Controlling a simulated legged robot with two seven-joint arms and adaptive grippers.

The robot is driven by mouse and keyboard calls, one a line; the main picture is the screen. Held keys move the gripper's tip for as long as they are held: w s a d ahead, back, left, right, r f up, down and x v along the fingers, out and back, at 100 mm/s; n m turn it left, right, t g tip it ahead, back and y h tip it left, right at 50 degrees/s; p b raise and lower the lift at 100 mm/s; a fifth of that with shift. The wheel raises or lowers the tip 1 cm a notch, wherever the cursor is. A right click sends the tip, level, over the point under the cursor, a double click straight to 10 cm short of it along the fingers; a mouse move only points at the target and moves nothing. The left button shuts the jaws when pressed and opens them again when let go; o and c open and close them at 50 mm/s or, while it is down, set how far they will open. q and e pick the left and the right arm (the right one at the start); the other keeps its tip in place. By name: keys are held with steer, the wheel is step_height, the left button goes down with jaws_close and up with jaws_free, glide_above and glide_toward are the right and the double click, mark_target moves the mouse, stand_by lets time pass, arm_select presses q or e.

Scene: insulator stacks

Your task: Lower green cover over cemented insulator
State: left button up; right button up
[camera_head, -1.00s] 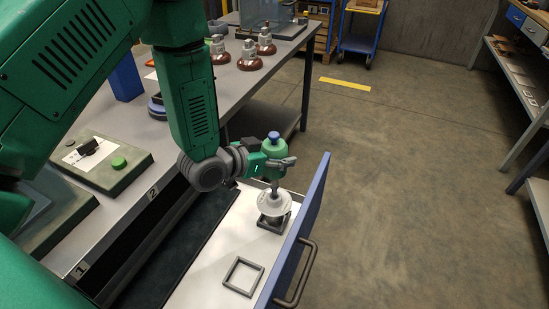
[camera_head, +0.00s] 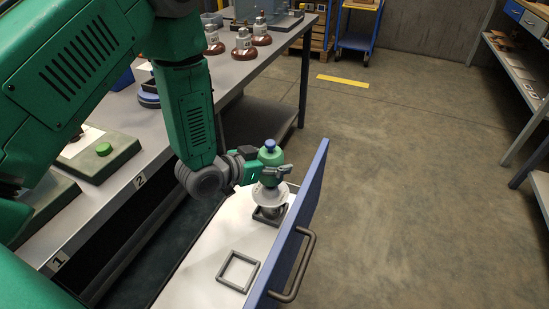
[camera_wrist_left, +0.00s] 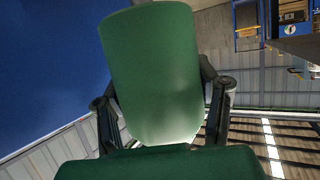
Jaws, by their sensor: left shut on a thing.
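The green cover (camera_head: 268,163) with a blue knob is held upright in my left gripper (camera_head: 280,173), which is shut around it. In the left wrist view the green cover (camera_wrist_left: 155,75) fills the middle, with a finger on each side. The insulator (camera_head: 270,194), with a white disc, stands in a dark square frame (camera_head: 268,215) in the open drawer. The cover is directly above the white disc and hides the insulator's upper stem. I cannot tell whether the cover touches the disc. My right gripper is not in view.
An empty square frame (camera_head: 238,271) lies nearer in the drawer. The drawer's blue front (camera_head: 296,230) rises close to the right of the gripper. Several brown-based insulators stand on the workbench (camera_head: 228,78) behind.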

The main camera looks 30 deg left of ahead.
arm_select(q)
steer(key=shift+f+b, duration=1.6)
steer(key=shift+f, duration=1.25)
steer(key=o, duration=1.2)
steer(key=shift+o, duration=0.2)
